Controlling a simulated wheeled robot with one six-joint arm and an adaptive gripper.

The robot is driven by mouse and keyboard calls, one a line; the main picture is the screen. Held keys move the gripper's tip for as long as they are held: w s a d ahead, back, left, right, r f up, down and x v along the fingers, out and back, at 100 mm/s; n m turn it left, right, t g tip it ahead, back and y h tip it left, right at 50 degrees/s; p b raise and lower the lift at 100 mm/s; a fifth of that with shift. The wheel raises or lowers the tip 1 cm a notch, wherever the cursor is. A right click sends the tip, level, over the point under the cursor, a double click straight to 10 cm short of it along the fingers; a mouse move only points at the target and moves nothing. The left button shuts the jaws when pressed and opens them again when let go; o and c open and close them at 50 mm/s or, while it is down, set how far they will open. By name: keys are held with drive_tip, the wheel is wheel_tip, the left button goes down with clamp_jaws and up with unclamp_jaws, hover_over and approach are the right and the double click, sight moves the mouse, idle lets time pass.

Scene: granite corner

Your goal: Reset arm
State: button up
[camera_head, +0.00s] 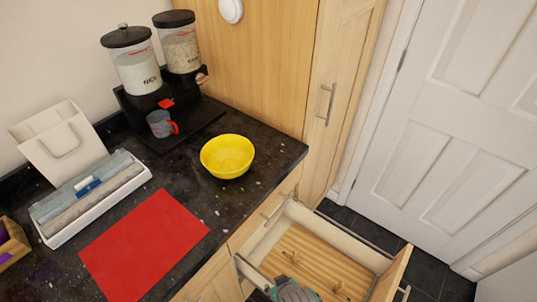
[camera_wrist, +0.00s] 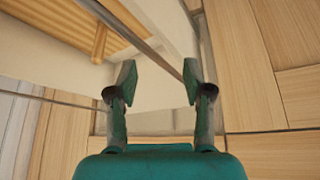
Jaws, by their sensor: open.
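My gripper (camera_head: 292,290) shows at the bottom edge of the head view, by the near side of an open drawer (camera_head: 391,272). Only its teal top shows there. In the wrist view my gripper (camera_wrist: 158,76) has its two dark green fingers spread apart with nothing between them. Beyond the fingers are pale drawer surfaces, a metal rail and wooden cabinet panels. I cannot tell whether the fingers touch any of them.
A yellow bowl (camera_head: 227,156) and a red mat (camera_head: 143,244) lie on the dark counter (camera_head: 262,133). A grey mug (camera_head: 159,123) stands under the dispensers (camera_head: 137,68). Dark floor (camera_head: 366,229) lies before the white door (camera_head: 457,110).

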drive_tip(key=s+d+r+m+t, duration=0.1)
drive_tip(key=s+d+r+t, duration=0.1)
drive_tip(key=s+d, duration=0.4)
drive_tip(key=s+d+r+m+t, duration=0.1)
drive_tip(key=s+d+r+t, duration=0.15)
drive_tip(key=s+d, duration=0.35)
drive_tip(key=s+d+r+m+t+h, duration=0.1)
drive_tip(key=s+d+r+t, duration=0.1)
drive_tip(key=s+r, duration=0.4)
drive_tip(key=s+d+r+m+t+h, duration=0.1)
drive_tip(key=s+r+t, duration=0.2)
drive_tip(key=s+r, duration=0.4)
wheel_tip(320, 180, up, 4)
drive_tip(key=shift+s+d+r+m, duration=0.1)
drive_tip(key=shift+s+d+m, duration=0.15)
drive_tip(key=shift+d+m, duration=0.1)
